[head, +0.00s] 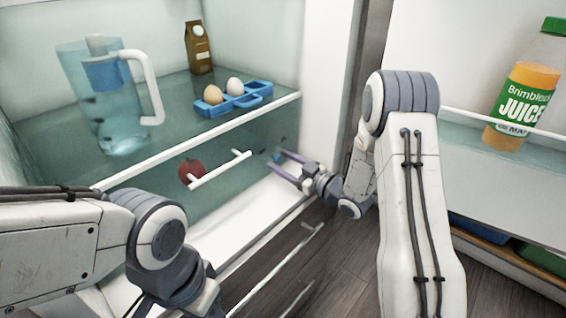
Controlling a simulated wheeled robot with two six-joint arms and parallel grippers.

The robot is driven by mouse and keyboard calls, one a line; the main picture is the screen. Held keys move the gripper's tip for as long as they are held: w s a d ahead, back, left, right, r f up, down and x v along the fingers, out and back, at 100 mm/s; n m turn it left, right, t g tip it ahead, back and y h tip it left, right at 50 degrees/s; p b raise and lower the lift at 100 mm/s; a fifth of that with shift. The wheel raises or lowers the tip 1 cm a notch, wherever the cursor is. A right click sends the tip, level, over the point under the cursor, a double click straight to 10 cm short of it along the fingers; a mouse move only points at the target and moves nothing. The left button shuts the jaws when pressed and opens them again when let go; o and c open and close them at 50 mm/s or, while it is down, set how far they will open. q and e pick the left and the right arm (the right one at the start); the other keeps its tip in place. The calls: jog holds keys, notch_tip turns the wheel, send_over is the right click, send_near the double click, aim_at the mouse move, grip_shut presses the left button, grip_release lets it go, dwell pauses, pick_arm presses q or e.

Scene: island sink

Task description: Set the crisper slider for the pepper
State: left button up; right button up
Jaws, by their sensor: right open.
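A red pepper (190,172) shows through the clear front of the crisper drawer (150,203), partly behind its white bar handle (222,169). A small blue piece (278,156), which looks like the slider, is on the right part of the drawer front. My right gripper (277,159) is open, its two purple fingers pointing left at the drawer front. The blue piece shows between the fingertips; I cannot tell whether they touch it. My left arm comes in at the lower left, but its gripper is out of view.
On the glass shelf above stand a blue pitcher (112,100), a blue egg holder (243,103) with two eggs, and a brown carton (198,48). A juice bottle (520,92) stands in the door shelf (475,135) at right. Dark wooden floor (325,265) shows between.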

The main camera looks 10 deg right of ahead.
grip_shut()
dwell(1.4)
